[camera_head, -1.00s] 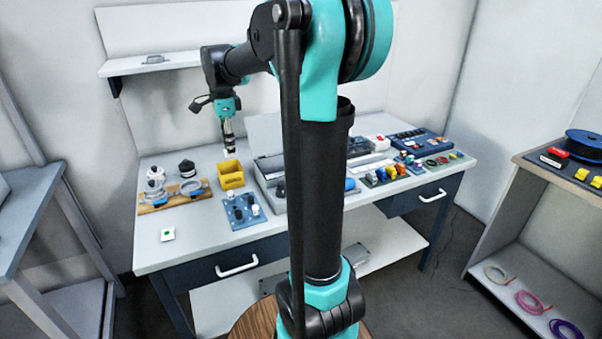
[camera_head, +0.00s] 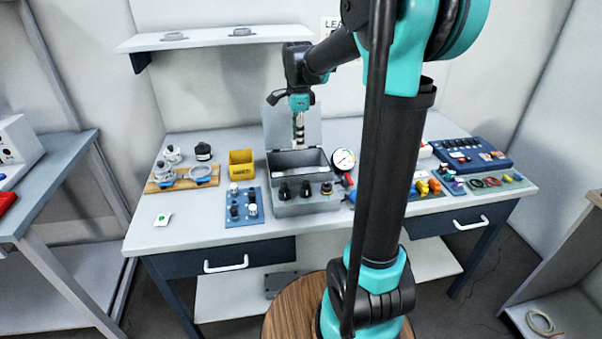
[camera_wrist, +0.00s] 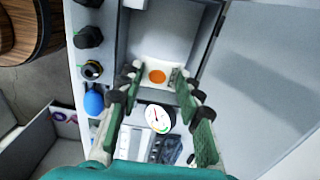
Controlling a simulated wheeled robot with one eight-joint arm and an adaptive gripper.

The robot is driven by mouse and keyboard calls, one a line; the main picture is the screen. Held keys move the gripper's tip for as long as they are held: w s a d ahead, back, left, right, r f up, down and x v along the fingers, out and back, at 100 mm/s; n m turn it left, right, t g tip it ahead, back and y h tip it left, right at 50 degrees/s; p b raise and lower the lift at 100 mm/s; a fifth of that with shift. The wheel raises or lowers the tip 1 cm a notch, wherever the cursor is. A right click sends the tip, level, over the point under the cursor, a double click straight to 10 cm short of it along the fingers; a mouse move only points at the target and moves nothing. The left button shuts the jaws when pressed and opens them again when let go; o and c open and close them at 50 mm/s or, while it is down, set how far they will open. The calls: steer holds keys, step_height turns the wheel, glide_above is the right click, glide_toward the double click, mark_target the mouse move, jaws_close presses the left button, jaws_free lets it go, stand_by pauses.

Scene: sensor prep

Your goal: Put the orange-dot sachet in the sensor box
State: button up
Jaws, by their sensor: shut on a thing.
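The orange-dot sachet (camera_wrist: 156,76) is a small white packet with an orange dot. In the wrist view it sits between the fingertips of my gripper (camera_wrist: 160,82), which is shut on it. The sensor box is a grey box (camera_head: 306,207) with black knobs on its front and its lid (camera_head: 291,124) standing open at the back. In the head view my gripper (camera_head: 299,143) points down above the box's opening. The box's inside (camera_wrist: 170,35) shows beyond the sachet in the wrist view. The sachet cannot be made out clearly in the head view.
A round white gauge (camera_head: 344,159) stands right beside the box. A yellow bin (camera_head: 241,163) and a blue plate with knobs (camera_head: 243,205) are to its left. A green-dot sachet (camera_head: 162,219) lies on the table's front left. The open lid (camera_wrist: 265,75) borders the opening in the wrist view.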

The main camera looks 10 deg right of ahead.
step_height(320, 180, down, 14)
steer(key=shift+r, duration=0.2)
steer(key=shift+f, duration=0.1)
stand_by(0.3)
steer(key=o, duration=0.8)
step_height(320, 180, up, 12)
steer(key=shift+r, duration=0.15)
stand_by(0.3)
